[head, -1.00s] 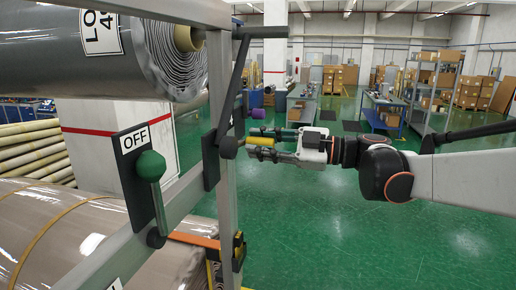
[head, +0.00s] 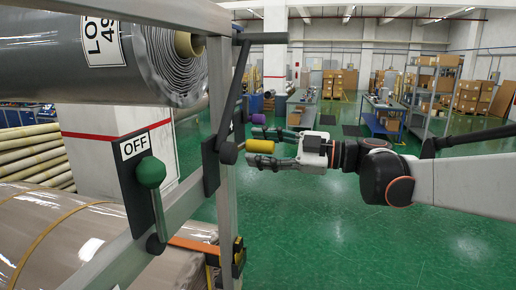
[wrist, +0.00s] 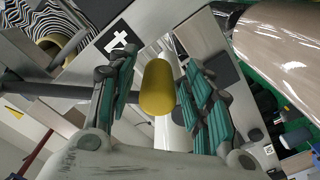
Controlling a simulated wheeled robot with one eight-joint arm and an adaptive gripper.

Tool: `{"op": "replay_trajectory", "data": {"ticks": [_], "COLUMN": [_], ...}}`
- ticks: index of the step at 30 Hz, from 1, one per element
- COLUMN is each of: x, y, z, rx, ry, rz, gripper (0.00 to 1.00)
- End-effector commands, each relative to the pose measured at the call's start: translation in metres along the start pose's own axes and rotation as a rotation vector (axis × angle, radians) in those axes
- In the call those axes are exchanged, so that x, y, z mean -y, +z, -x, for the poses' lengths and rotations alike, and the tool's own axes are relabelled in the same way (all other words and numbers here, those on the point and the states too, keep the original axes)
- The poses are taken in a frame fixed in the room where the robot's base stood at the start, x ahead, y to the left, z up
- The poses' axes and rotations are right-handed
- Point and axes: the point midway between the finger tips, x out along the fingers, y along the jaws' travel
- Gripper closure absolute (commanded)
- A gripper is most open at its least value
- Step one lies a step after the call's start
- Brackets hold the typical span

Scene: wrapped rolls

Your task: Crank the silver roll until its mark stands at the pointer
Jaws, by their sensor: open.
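The silver roll (head: 130,60) lies across the upper left of the head view with a white label (head: 103,38) on it. Its layered end faces the grey upright. A black crank-like arm (head: 236,95) rises on the upright from a round hub. My gripper (head: 272,146) is open, its fingers to either side of a yellow cylindrical grip (head: 262,146). In the wrist view the yellow grip (wrist: 157,88) stands between the teal finger pads, with gaps on both sides. I cannot make out the mark or the pointer.
A purple grip (head: 259,118) shows beyond the yellow one. A brown wrapped roll (head: 60,240) lies below.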

Motion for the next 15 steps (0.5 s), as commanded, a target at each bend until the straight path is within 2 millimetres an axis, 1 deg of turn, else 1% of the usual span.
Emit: {"op": "replay_trajectory", "data": {"ticks": [5, 15], "x": [-0.001, -0.001], "y": [0.001, 0.001], "z": [0.020, 0.088], "rx": [0.002, 0.003], "ry": [0.003, 0.004], "rz": [0.000, 0.000], "gripper": [0.54, 0.54]}}
